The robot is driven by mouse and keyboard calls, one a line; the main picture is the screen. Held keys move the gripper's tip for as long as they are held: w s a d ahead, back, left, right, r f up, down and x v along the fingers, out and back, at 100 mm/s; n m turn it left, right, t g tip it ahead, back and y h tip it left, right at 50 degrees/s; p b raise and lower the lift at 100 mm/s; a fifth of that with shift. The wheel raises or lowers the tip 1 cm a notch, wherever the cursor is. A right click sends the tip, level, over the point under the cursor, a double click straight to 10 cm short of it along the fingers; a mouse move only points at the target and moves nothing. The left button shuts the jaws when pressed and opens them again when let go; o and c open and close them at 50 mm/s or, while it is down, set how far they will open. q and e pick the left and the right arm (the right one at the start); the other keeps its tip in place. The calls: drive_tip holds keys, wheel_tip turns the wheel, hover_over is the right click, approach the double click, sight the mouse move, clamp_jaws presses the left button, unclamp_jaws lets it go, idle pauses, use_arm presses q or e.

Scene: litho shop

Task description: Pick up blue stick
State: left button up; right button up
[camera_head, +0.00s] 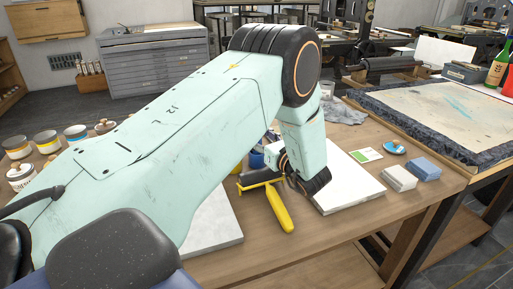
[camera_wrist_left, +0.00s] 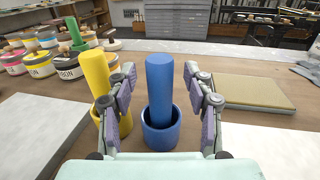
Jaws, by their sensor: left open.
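The blue stick (camera_wrist_left: 160,90) stands upright in a round blue cup (camera_wrist_left: 161,128) in the left wrist view. My left gripper (camera_wrist_left: 159,74) is open, with one finger on each side of the stick and a visible gap on both sides. I cannot tell how deep the stick is between the fingers. In the head view my left arm hides the stick and the gripper's fingers; only a bit of blue (camera_head: 257,158), likely the cup, shows beside the arm. My right gripper is in neither view.
A yellow stick (camera_wrist_left: 92,72) stands in a yellow cup close left. A green stick (camera_wrist_left: 74,31) and several ink cans (camera_wrist_left: 38,63) are farther left. A tan-topped block (camera_wrist_left: 256,93) lies right. A yellow-handled roller (camera_head: 279,208) and a white slab (camera_head: 350,185) lie near my arm.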

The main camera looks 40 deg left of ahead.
use_arm(q)
drive_tip(key=shift+w+a+r, duration=0.1)
drive_tip(key=shift+a, duration=0.15)
drive_tip(key=shift+c, duration=0.2)
clamp_jaws()
